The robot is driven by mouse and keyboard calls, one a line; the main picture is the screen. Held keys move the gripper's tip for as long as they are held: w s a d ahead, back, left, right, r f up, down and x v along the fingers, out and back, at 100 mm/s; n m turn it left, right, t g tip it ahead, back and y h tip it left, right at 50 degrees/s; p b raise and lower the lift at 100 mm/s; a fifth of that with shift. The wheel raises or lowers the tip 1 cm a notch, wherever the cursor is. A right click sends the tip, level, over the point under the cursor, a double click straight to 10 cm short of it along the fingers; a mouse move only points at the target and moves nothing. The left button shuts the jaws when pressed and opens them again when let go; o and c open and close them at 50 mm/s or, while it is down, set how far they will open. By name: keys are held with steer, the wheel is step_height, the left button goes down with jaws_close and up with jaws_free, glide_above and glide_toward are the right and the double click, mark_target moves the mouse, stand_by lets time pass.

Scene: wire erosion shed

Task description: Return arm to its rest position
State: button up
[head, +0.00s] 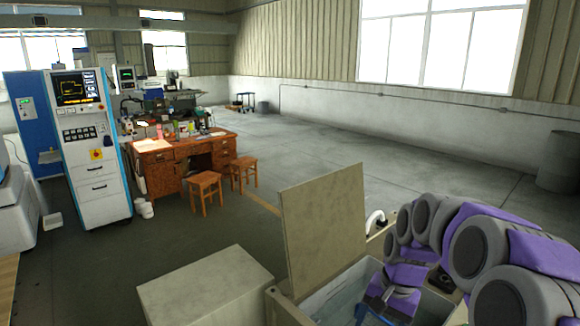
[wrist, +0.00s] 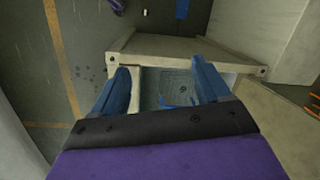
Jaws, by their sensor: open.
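My arm (head: 470,240), purple and grey, curves in from the right in the head view. My gripper (head: 378,308) hangs over the opening of a beige tank (head: 283,300), low in the picture. In the wrist view the two blue fingers of my gripper (wrist: 161,82) stand wide apart, with nothing held between them.
A raised beige panel (head: 325,225) stands upright beside the opening, close left of my arm. A beige box (head: 205,288) is at its left. A wooden desk (head: 185,160), stools (head: 206,190) and a control cabinet (head: 95,150) stand further off.

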steer(key=s+a+f+n+h+b, duration=0.1)
steer(key=s+a+f+n, duration=0.1)
steer(key=s, duration=1.2)
steer(key=s+a+f+n+g+h+b, duration=0.1)
steer(key=s+a+f+n+b, duration=0.1)
steer(key=s, duration=1.3)
steer(key=shift+s+a+f+n+b, duration=0.15)
steer(key=shift+a+f+n+b, duration=0.25)
steer(key=shift+f+n, duration=0.6)
steer(key=shift+r, duration=0.2)
